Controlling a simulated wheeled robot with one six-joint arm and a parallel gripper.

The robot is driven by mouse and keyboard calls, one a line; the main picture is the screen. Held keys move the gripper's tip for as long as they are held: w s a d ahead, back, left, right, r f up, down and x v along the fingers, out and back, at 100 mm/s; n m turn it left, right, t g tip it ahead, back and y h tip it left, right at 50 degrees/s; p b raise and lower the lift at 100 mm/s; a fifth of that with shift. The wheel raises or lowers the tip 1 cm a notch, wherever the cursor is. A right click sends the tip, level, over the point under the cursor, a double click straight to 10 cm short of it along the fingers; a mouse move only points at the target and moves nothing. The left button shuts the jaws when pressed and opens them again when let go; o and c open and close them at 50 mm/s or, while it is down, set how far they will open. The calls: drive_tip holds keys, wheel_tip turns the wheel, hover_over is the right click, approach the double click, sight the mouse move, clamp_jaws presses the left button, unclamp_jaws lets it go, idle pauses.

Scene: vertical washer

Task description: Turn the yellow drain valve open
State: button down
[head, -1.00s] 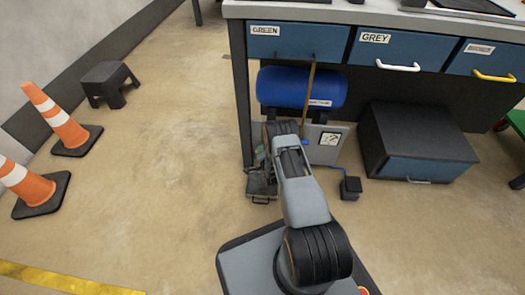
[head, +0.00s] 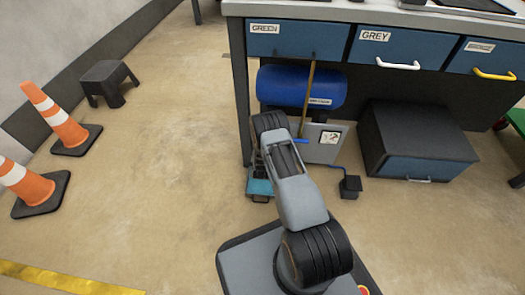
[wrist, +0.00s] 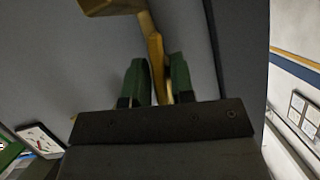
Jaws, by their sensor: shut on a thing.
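The yellow drain valve shows in the wrist view as a bent yellow lever (wrist: 155,48) joined to a wider yellow part at the top edge. My gripper (wrist: 159,64) has its two green fingers on either side of the lever's lower end. It is shut on the lever. In the head view my own arm hides the gripper and the valve. The blue tank (head: 300,87) lies under the bench, with a thin yellow-brown pipe (head: 308,95) upright in front of it.
A small teal case (head: 260,187) stands on the floor left of my arm. A grey panel box (head: 326,143), a small black box (head: 350,187) and a dark drawer cabinet (head: 415,140) stand to the right. Traffic cones (head: 62,125) and a stool (head: 109,83) are at left, with clear floor between.

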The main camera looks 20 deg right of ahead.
drive_tip(key=shift+d+n+g+h, duration=0.15)
drive_tip(key=shift+n+g+h, duration=0.15)
drive_tip(key=shift+n+h, duration=0.3)
idle(0.3)
drive_tip(key=c, duration=1.2)
unclamp_jaws()
drive_tip(key=shift+s+r, duration=0.1)
drive_tip(key=p+v, duration=0.5)
drive_tip(key=v, duration=0.8)
drive_tip(key=shift+s+r+p, duration=0.2)
drive_tip(key=shift+s+p, duration=0.1)
